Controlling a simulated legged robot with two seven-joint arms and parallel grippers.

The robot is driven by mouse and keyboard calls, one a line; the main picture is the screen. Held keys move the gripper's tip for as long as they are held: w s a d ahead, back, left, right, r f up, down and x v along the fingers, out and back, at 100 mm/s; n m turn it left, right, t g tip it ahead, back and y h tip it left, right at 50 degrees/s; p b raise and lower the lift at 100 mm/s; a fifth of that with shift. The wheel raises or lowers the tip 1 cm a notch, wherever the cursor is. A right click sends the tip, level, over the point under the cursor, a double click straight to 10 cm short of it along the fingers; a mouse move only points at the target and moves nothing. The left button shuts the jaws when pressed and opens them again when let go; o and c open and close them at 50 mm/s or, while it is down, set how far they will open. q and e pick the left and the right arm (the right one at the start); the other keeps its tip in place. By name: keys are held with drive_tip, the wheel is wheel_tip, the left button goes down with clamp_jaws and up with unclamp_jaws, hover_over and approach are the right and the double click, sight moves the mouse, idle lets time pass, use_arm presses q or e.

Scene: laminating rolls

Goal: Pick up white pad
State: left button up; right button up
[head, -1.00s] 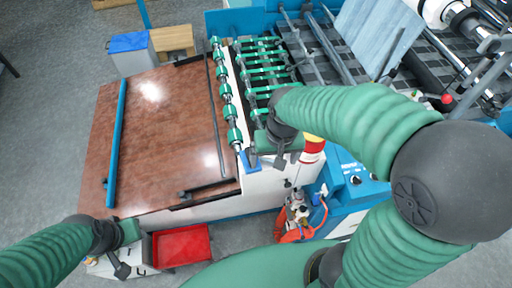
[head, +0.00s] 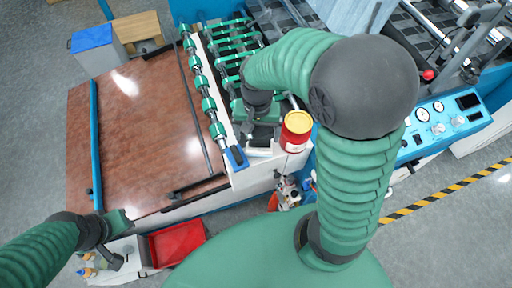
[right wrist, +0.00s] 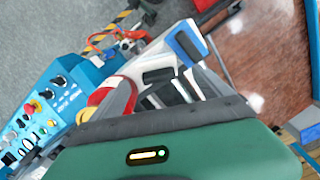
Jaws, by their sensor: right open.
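I cannot pick out a separate white pad with certainty. White surfaces lie at the machine's near corner, beside a blue-and-white end piece (head: 236,157) that also shows in the right wrist view (right wrist: 187,45). My right gripper (head: 262,136) is over this corner, between the green rollers and the red can. In the right wrist view the gripper (right wrist: 165,88) has its grey fingers apart, with white and dark machine parts visible between and beyond them. Whether they touch anything is unclear. My left gripper (head: 114,258) is at the lower left, near a white surface; its jaw opening is unclear.
A red can with a yellow lid (head: 296,132) stands close to the right gripper. Green rollers (head: 203,85) border the brown table (head: 140,130). A red tray (head: 177,243) lies at the near side. A blue control panel (head: 440,122) is at the right.

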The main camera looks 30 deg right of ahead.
sight(259, 142)
drive_tip(key=d+f, duration=0.1)
drive_tip(key=f, duration=0.1)
drive_tip(key=d+f, duration=0.2)
drive_tip(key=f, duration=0.1)
drive_tip(key=shift+w+f+p, duration=0.3)
drive_tip(key=shift+w, duration=0.1)
drive_tip(key=shift+s+a+f, duration=0.1)
drive_tip(key=shift+a+f, duration=0.15)
drive_tip(key=shift+f, duration=0.05)
drive_tip(key=shift+a, duration=0.3)
drive_tip(key=shift+w+a, duration=0.2)
drive_tip(key=shift+a, duration=0.25)
drive_tip(key=shift+c, duration=1.8)
drive_tip(key=shift+s+d, duration=0.1)
drive_tip(key=shift+d, duration=0.45)
drive_tip(key=c, duration=1.2)
use_arm(q)
drive_tip(key=shift+w+d+r, duration=0.1)
drive_tip(key=shift+d+r, duration=0.35)
drive_tip(key=shift+d, duration=0.3)
use_arm(e)
drive_tip(key=shift+a, duration=0.15)
drive_tip(key=shift+c, duration=0.2)
drive_tip(key=shift+a, duration=0.1)
